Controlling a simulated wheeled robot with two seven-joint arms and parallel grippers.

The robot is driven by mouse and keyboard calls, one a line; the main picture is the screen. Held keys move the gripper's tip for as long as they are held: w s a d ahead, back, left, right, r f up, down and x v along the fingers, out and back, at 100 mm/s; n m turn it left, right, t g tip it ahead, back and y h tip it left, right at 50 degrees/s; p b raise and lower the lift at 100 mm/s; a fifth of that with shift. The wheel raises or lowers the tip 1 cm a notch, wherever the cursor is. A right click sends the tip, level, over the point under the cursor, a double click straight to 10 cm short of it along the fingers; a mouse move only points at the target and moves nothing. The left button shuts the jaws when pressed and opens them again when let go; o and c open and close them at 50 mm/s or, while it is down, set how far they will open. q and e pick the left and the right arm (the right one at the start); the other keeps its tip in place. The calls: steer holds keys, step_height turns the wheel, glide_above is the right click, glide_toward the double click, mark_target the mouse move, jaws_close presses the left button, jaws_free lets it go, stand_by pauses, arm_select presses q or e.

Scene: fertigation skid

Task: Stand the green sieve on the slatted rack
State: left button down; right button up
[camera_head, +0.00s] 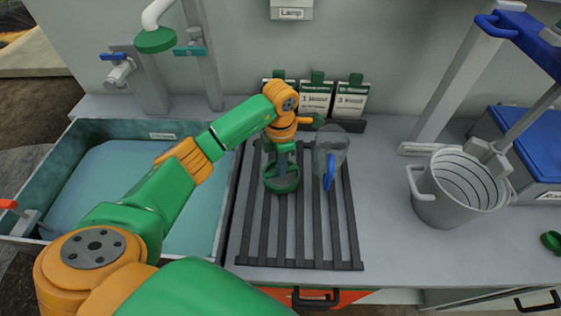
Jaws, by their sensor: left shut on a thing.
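The green sieve (281,184) is a round green ring-like piece at the back left part of the slatted rack (301,264). It looks upright, on or just above the slats; I cannot tell whether it touches them. My left gripper (283,162) comes down over it from above and is shut on it. The wrist hides part of the sieve's upper side. The dark slatted rack lies on the grey counter, with its front slats bare. My right gripper is not in view.
A clear jug (330,148) with a blue handle stands on the rack's back right, close beside the sieve. A basin (229,205) borders the rack on the left. A grey bucket (440,208) stands to the right. Labelled packets (315,98) stand behind.

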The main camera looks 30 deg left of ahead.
arm_select(q)
steer(key=shift+d+f, duration=0.1)
steer(key=c, duration=1.3)
jaws_free()
steer(key=shift+f, duration=0.15)
steer(key=o, duration=0.5)
steer(key=shift+c, duration=0.2)
steer(key=shift+r, duration=0.2)
step_height(320, 180, up, 7)
steer(key=shift+w+f+b, duration=0.1)
steer(key=shift+b, duration=0.7)
step_height(320, 180, up, 5)
steer(key=shift+r+p, duration=0.2)
steer(key=shift+p, duration=0.45)
